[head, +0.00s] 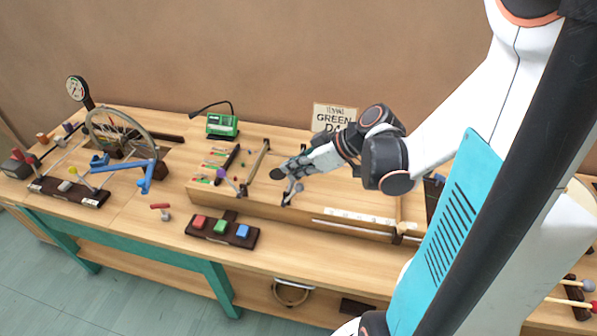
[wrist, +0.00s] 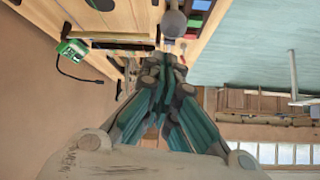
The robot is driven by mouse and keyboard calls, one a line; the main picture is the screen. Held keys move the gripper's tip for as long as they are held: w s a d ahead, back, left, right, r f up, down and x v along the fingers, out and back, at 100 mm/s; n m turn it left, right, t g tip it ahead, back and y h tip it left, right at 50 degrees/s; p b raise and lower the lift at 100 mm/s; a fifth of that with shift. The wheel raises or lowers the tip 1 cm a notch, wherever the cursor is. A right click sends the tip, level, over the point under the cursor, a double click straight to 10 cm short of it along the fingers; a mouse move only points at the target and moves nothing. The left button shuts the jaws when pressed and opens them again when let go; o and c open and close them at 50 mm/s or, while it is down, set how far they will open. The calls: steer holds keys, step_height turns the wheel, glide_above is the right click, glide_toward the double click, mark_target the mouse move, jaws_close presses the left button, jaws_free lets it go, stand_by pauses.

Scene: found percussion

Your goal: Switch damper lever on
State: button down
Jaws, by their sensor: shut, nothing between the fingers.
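My gripper (head: 284,173) is shut and empty, low over the wooden box (head: 350,210) on the bench. A small dark upright lever with a greyish knob (head: 292,188) stands at the box just below my fingertips; it may be the damper lever, but no label confirms this. I cannot tell whether the fingers touch it. In the wrist view my closed fingers (wrist: 170,65) point at a grey round knob (wrist: 173,24) just beyond the tips. The lever's base and its on or off position are unclear.
A purple-headed mallet or lever (head: 222,174) is left of my gripper. A pad with red, green and blue buttons (head: 222,228) lies in front. A green box (head: 221,125) with a bent lamp-like arm and a sign (head: 335,117) stand behind. A spoked wheel (head: 120,132) is far left.

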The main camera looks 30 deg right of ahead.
steer(key=p+v, duration=0.3)
steer(key=v, duration=0.6)
steer(key=shift+d+p, duration=0.3)
stand_by(0.3)
